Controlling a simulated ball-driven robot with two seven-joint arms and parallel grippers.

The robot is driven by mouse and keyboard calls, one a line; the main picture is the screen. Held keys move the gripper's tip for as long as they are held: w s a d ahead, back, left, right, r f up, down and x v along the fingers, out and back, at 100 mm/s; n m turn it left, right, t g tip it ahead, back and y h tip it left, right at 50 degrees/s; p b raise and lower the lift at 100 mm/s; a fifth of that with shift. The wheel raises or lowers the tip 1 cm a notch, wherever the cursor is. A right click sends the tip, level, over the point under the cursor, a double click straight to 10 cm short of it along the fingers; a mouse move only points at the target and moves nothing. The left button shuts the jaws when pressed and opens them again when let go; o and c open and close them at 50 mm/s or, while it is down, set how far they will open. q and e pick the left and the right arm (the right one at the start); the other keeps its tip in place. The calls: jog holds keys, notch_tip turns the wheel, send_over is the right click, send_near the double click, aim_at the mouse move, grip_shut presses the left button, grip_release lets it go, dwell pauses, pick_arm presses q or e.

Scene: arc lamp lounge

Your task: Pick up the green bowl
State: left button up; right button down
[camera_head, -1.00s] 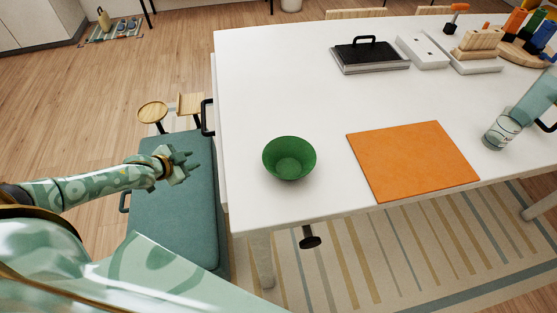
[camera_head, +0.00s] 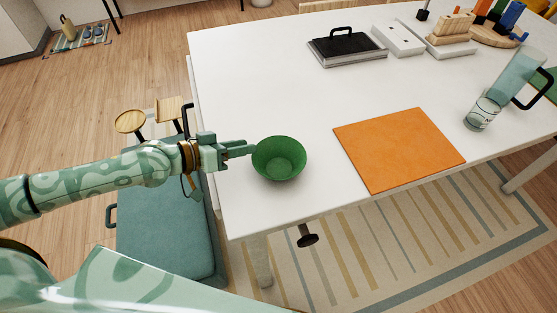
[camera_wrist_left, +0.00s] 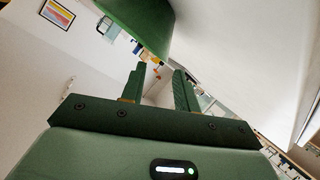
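The green bowl (camera_head: 279,160) stands upright and empty on the white table (camera_head: 285,95), close to its left front edge. My left gripper (camera_head: 248,149) comes in from the left with its fingertips at the bowl's left rim; I cannot tell whether they touch it. In the left wrist view the fingers of the gripper (camera_wrist_left: 158,78) stand apart with nothing between them. The bowl (camera_wrist_left: 140,18) fills the top of that view, just beyond the fingertips. My right gripper is not in view.
An orange mat (camera_head: 398,150) lies right of the bowl. A glass (camera_head: 483,114) and a pitcher (camera_head: 503,82) stand farther right. A black-and-silver case (camera_head: 345,48) lies at the back. A teal bench (camera_head: 168,235) is beside the table's left edge. The table behind the bowl is clear.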

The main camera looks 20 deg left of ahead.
aim_at(263, 145)
pick_arm(q)
jog(key=x, duration=0.6)
jog(key=shift+w+d+f+b, duration=0.1)
jog(key=shift+w+f+b, duration=0.2)
jog(key=shift+f, duration=0.2)
jog(key=shift+s, duration=0.15)
grip_shut()
